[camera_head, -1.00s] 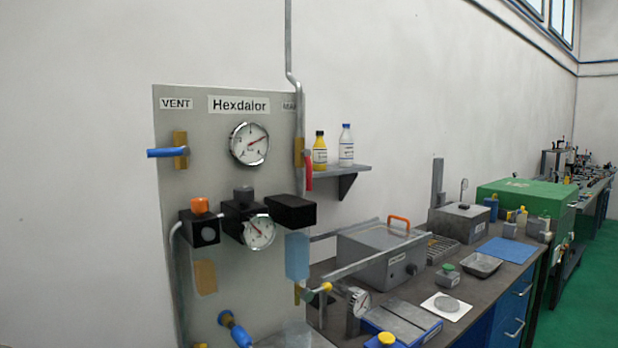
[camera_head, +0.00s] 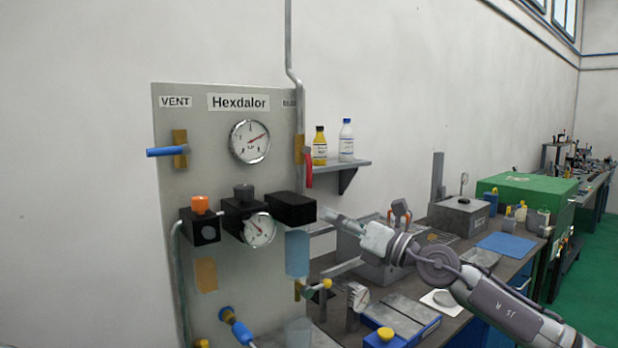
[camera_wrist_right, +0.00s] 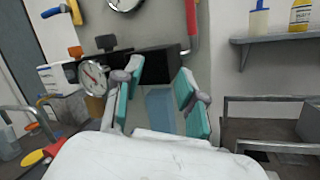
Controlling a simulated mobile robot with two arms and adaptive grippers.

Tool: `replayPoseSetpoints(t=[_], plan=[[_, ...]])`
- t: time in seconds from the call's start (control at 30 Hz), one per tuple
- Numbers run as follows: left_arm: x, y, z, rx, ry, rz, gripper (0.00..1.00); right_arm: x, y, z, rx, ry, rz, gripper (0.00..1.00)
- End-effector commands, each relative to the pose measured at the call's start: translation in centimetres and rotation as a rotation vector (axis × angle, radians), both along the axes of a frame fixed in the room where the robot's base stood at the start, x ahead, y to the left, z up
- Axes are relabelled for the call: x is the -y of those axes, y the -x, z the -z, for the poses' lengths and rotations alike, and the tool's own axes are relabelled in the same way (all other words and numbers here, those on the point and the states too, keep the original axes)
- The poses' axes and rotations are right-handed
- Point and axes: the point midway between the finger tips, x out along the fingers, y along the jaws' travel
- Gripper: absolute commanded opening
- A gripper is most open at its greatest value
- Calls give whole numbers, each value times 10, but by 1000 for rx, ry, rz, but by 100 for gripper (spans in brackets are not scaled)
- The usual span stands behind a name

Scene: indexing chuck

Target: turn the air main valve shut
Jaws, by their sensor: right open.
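The red valve handle (camera_head: 308,170) points down from its brass body (camera_head: 299,150) at the panel's right edge, beside the grey pipe. The label above it is partly hidden by the pipe. In the right wrist view the red handle (camera_wrist_right: 193,25) shows at the top, above and beyond my fingers. My right gripper (camera_head: 332,215) is below and to the right of the handle, apart from it. In the wrist view its teal-padded fingers (camera_wrist_right: 160,95) are spread with nothing between them. My left gripper is not in view.
The grey panel (camera_head: 225,180) carries a blue vent lever (camera_head: 167,152), gauges (camera_head: 250,142) and a black block (camera_head: 292,208) close to my right gripper. A shelf (camera_head: 345,165) with two bottles is right of the red handle. The bench below is crowded.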

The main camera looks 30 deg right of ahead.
Motion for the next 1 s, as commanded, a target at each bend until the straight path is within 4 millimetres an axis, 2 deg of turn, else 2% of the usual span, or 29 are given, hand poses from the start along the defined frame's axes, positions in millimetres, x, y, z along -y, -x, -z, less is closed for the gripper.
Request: replayPoseSetpoints(t=[0.03,0.1,0.2,0.3,0.47,0.7,1.0], plan=[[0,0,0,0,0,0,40,12,2,-23,-4,150,30,40],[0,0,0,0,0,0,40,28,6,-42,-27,308,69,40],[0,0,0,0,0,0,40,45,11,-59,-58,442,116,40],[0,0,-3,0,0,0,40,52,13,-66,-75,493,137,40],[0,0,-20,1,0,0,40,53,7,-71,-77,495,140,40],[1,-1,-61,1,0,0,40,43,-15,-75,-73,494,134,40],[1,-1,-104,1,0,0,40,26,-71,-73,-73,489,132,40]])
